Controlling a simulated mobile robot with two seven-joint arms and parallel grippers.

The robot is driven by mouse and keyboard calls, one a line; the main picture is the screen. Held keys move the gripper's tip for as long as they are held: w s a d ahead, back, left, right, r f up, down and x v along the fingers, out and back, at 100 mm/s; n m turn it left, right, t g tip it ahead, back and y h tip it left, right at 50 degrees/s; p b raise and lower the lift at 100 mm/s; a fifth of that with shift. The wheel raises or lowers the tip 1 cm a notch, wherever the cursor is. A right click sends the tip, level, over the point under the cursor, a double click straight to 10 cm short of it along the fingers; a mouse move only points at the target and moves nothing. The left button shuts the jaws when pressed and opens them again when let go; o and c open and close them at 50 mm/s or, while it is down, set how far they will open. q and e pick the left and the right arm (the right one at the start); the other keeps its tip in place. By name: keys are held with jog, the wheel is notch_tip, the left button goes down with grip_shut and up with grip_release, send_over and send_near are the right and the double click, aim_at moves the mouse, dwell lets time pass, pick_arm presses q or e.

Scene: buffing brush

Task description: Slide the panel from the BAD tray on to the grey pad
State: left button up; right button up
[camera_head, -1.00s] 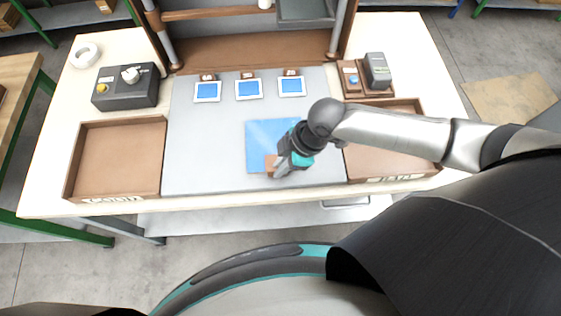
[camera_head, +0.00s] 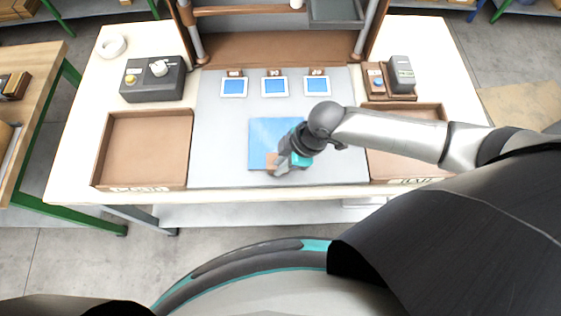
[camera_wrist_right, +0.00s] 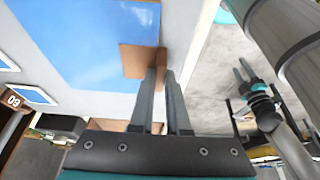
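The blue panel (camera_head: 270,142) lies flat on the grey pad (camera_head: 218,150), toward its front right, with a small brown tab (camera_head: 272,161) at its front edge. The wrist view shows the panel (camera_wrist_right: 85,40) and its tab (camera_wrist_right: 138,60) close up. My right gripper (camera_head: 277,167) is at the tab, and its fingers (camera_wrist_right: 162,72) are close together with the tab's edge between their tips. The BAD tray (camera_head: 400,171) at the right is partly hidden by my right arm. My left gripper (camera_wrist_right: 241,68) shows small in the wrist view, fingers apart and empty.
The GOOD tray (camera_head: 148,118) is empty at the left. A black control box (camera_head: 152,86) stands behind it, with a white ring (camera_head: 113,46) farther back. Several small blue-screened cards (camera_head: 275,87) line the pad's back. A grey device (camera_head: 401,74) stands back right.

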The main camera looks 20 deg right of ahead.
jog(key=o, duration=0.5)
jog(key=p+v, duration=0.1)
jog(key=v, duration=1.4)
jog(key=shift+r, duration=0.15)
